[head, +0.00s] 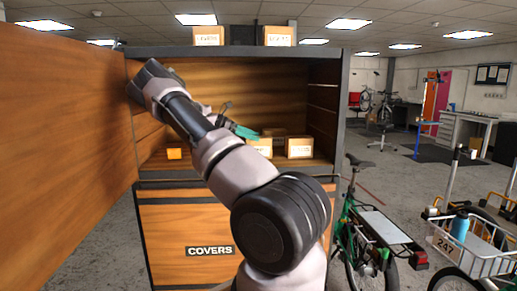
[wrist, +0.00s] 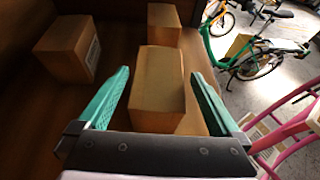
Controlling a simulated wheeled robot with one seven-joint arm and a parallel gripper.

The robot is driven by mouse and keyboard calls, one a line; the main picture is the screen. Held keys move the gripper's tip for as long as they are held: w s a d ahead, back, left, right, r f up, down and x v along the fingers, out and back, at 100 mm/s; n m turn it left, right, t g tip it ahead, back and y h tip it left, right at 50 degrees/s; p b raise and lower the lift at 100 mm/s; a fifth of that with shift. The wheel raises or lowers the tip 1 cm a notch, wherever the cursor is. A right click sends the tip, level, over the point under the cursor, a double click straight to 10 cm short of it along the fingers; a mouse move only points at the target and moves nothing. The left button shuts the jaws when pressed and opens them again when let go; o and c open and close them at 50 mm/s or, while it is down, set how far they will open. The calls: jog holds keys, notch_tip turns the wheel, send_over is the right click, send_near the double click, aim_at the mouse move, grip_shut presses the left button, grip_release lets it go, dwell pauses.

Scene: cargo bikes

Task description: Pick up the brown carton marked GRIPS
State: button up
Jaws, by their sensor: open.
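Two brown cartons with white labels sit on the cabinet's inner shelf in the head view, one nearer the middle (head: 262,148) and one to its right (head: 299,148). Their print is too small to read, so I cannot tell which is marked GRIPS. My gripper (head: 240,129) has teal fingers and is partly hidden behind my arm. In the wrist view my gripper (wrist: 160,76) is open, with a plain-faced brown carton (wrist: 158,92) between its spread fingers, a gap showing on each side. A labelled carton (wrist: 68,50) stands left, and another carton (wrist: 163,24) lies beyond.
The open cabinet (head: 325,100) has a COVERS panel (head: 163,225) below and a large wooden panel (head: 65,130) at left. Two more cartons (head: 208,37) (head: 278,37) stand on top. A small orange box (head: 174,153) sits on the shelf. A green bike (head: 345,215) stands close right.

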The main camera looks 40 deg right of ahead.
jog(key=x, duration=0.3)
jog(key=shift+d+f, duration=0.1)
jog(key=shift+d, duration=0.1)
jog(key=shift+c, duration=0.3)
grip_shut()
